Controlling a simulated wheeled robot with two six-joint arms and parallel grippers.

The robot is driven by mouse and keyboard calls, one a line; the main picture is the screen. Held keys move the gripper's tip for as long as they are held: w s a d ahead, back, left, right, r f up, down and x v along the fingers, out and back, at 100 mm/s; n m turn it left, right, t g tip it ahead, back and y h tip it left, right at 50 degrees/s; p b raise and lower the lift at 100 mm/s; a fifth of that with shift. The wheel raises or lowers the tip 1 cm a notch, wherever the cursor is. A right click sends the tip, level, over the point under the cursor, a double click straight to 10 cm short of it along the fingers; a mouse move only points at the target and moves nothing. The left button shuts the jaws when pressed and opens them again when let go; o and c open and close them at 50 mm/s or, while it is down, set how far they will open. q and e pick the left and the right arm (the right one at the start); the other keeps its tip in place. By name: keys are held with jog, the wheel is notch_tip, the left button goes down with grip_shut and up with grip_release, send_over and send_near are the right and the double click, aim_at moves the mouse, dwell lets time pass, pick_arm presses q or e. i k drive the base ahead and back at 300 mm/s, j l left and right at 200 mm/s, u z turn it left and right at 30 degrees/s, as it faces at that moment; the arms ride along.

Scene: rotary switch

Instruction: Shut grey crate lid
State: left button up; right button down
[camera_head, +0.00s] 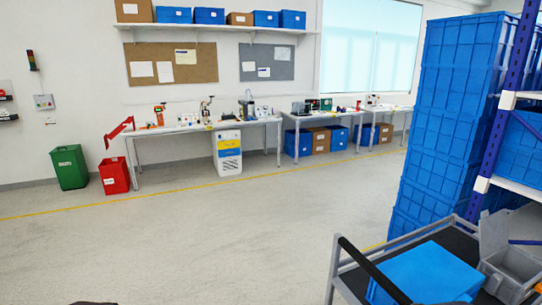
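A small grey crate (513,268) stands on a cart at the lower right, partly cut off by the picture's right edge. Its grey lid (493,232) stands raised at the crate's far left side, so the crate is open.
The cart (340,268) has a grey frame and a black handle bar. A blue box (428,272) sits on it left of the crate. Tall stacked blue crates (447,120) and a shelf rack (490,150) stand behind. The floor (200,240) to the left is clear.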

aim_at(493, 228)
jog(key=z, duration=1.7)
jog(key=j+z, duration=0.2)
jog(key=j, duration=0.3)
jog(key=k+j+z, duration=0.1)
jog(key=j+z, duration=0.15)
jog(key=j, duration=0.2)
